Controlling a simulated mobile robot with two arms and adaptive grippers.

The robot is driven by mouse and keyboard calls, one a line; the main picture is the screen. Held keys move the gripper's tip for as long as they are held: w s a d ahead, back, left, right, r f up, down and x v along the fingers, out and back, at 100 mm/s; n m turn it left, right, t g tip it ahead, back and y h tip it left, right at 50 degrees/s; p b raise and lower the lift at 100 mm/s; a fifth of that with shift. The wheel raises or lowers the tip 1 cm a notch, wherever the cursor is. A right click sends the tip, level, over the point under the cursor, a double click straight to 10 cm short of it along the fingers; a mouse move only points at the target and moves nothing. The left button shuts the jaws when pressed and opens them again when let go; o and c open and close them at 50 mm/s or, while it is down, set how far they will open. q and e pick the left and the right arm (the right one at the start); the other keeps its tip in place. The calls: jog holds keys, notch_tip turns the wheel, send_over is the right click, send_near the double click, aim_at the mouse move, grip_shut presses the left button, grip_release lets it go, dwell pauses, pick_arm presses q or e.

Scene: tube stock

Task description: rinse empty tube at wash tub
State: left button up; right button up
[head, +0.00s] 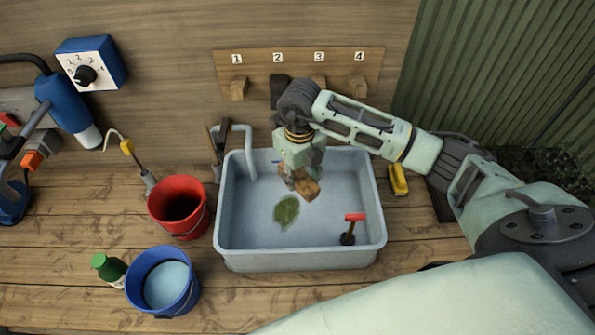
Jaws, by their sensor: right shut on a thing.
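The grey wash tub (300,258) stands on the wooden bench in the middle of the head view. My right gripper (303,180) is over the tub, pointing down. It is shut on a small brown block-like thing (306,189), partly hidden by the fingers; I cannot tell whether this is the tube. A green patch (287,211) shows in the tub below and left of the gripper. A red-handled black fitting (350,230) is at the tub's front right. My left gripper is not in view.
A red bucket (178,236) and a blue bucket (134,285) stand left of the tub, with a green-capped bottle (108,268) beside the blue one. A numbered peg board (298,54) is behind. A yellow thing (398,179) lies right of the tub.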

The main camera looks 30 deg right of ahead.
notch_tip(320, 180, down, 3)
jog(key=shift+s+r, duration=0.1)
jog(key=shift+r, duration=0.05)
notch_tip(320, 180, down, 9)
jog(key=b, duration=0.4)
jog(key=shift+o, duration=0.2)
notch_tip(320, 180, down, 4)
jog(key=b, duration=0.3)
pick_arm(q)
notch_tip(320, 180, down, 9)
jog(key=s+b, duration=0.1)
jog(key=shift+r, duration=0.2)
pick_arm(e)
jog(key=shift+f, duration=0.85)
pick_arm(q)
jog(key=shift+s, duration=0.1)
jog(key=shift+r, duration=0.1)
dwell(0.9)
